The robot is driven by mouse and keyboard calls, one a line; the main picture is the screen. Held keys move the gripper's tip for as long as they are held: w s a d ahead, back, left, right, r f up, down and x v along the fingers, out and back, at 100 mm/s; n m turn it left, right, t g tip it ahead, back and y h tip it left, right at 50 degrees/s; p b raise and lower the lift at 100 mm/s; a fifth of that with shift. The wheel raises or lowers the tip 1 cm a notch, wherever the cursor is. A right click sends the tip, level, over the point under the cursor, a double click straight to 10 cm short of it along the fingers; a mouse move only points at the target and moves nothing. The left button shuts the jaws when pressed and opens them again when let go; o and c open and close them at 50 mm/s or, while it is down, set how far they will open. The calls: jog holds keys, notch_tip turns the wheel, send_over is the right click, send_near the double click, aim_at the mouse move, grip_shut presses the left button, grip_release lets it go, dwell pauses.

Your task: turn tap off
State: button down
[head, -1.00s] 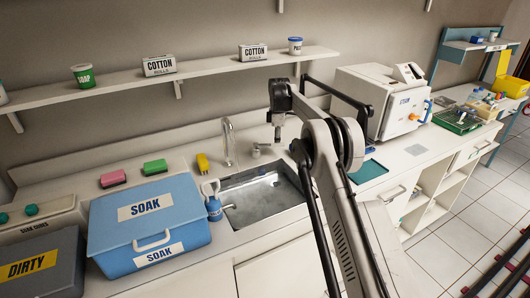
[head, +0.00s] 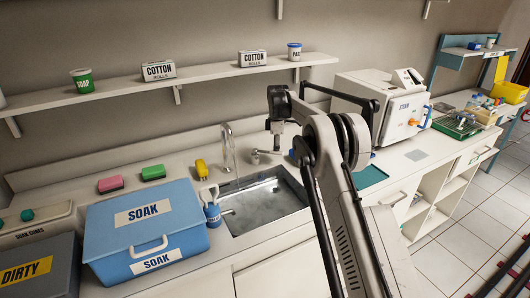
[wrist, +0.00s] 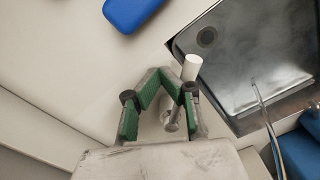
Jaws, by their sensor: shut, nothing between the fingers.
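The tap's curved metal spout (head: 227,138) rises behind the sink (head: 232,226) in the head view. A pale streak below it may be running water. The tap's short lever (head: 258,153) is just right of the spout. My gripper (head: 277,147) points down beside the lever's right end. In the wrist view my gripper (wrist: 158,73) is shut, its green-padded fingers meeting at the tips. A metal stem with a white cylindrical knob (wrist: 192,67), apparently the tap's lever, is close beside the right finger; I cannot tell if they touch.
A blue SOAK box (head: 110,222) and a blue bottle (head: 212,214) stand left of the sink. A yellow item (head: 201,168) lies behind it. A white steriliser (head: 382,104) stands right of my arm. A shelf (head: 210,74) runs above the counter.

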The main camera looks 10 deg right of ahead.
jog(key=shift+s+a, duration=0.15)
jog(key=shift+s, duration=0.45)
jog(key=shift+b, duration=0.3)
jog(key=shift+s+a, duration=0.2)
jog(key=shift+s, duration=0.35)
jog(key=shift+s+a+b, duration=0.1)
jog(key=shift+s+b, duration=0.05)
jog(key=shift+b, duration=0.2)
jog(key=shift+s+a, duration=0.2)
jog(key=shift+s, duration=0.2)
jog(key=shift+s+a+b, duration=0.4)
jog(key=shift+s+b, duration=0.1)
jog(key=shift+s, duration=0.1)
